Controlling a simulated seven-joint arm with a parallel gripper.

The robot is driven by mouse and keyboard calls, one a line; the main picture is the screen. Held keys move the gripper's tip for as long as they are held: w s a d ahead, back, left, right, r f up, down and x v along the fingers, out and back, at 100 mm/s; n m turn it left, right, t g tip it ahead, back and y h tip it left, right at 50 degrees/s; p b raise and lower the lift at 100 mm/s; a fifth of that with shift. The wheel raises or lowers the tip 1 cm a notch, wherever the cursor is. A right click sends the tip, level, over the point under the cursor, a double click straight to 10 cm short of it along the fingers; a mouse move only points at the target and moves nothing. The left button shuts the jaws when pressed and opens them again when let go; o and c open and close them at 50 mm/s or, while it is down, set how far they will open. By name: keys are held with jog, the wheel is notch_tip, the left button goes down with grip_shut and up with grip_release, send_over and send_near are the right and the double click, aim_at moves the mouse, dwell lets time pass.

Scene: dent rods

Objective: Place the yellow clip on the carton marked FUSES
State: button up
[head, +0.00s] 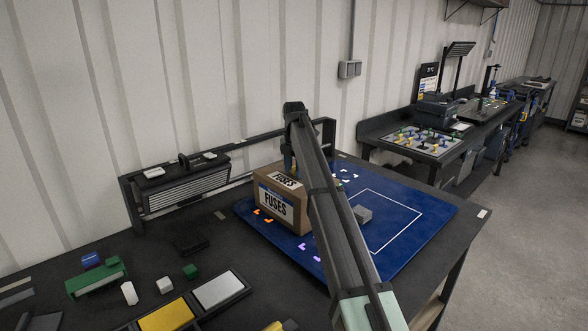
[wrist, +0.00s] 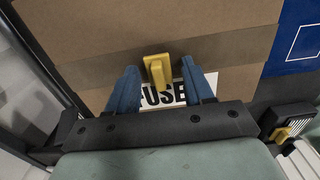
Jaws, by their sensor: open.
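The brown FUSES carton (head: 290,212) stands on the blue mat, its label facing front and another label on top. In the wrist view the carton's top (wrist: 225,45) fills most of the picture. The yellow clip (wrist: 158,70) is over the carton's top beside the partly covered FUSES label (wrist: 172,97) and looks to be resting there. My gripper (wrist: 159,68) is open, with one blue finger on each side of the clip and gaps between. In the head view my arm hides part of the carton, and I cannot make out the clip.
A green block (head: 97,278), white pieces and a tray with a yellow panel (head: 166,316) lie at the front left.

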notch_tip(320, 180, up, 12)
jog(key=shift+r, duration=0.15)
dwell(0.4)
